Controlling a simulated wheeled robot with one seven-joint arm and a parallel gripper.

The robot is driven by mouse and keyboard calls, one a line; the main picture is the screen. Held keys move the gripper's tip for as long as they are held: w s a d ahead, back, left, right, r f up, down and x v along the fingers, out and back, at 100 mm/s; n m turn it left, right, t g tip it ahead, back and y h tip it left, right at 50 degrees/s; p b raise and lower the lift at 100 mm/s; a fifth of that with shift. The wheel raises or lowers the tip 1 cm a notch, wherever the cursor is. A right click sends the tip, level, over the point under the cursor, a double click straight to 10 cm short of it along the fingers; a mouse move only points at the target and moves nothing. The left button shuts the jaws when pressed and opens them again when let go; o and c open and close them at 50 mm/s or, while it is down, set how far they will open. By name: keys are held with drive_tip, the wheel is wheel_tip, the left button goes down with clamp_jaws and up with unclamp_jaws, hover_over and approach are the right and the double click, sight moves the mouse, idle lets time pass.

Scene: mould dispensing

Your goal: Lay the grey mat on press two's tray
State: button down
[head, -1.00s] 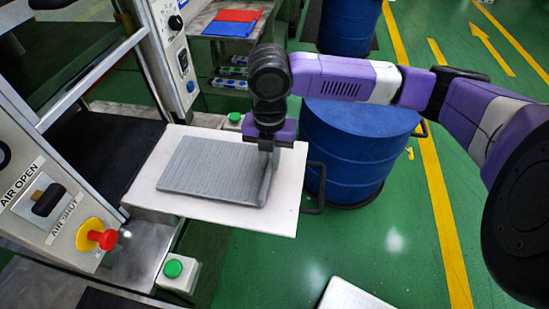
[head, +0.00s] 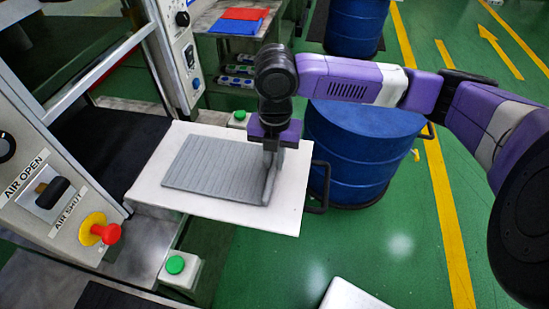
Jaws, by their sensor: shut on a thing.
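The grey ribbed mat (head: 215,168) lies flat over the white tray (head: 165,197), which sticks out from the press on the left. The mat's right edge is bent up a little where my gripper (head: 271,165) holds it. My gripper points down over the right part of the tray and is shut on that edge. A white rim of the tray shows on all sides of the mat. Whether the whole underside of the mat touches the tray cannot be told.
The press panel has a red-and-yellow stop button (head: 100,229) and an air switch. Green buttons (head: 175,265) stand beside the tray. A blue drum (head: 362,155) stands just right of the tray, near its dark handle.

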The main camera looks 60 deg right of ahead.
drive_tip(key=shift+f, duration=0.15)
drive_tip(key=c, duration=1.3)
unclamp_jaws()
wheel_tip(320, 180, up, 8)
drive_tip(key=shift+f, duration=0.1)
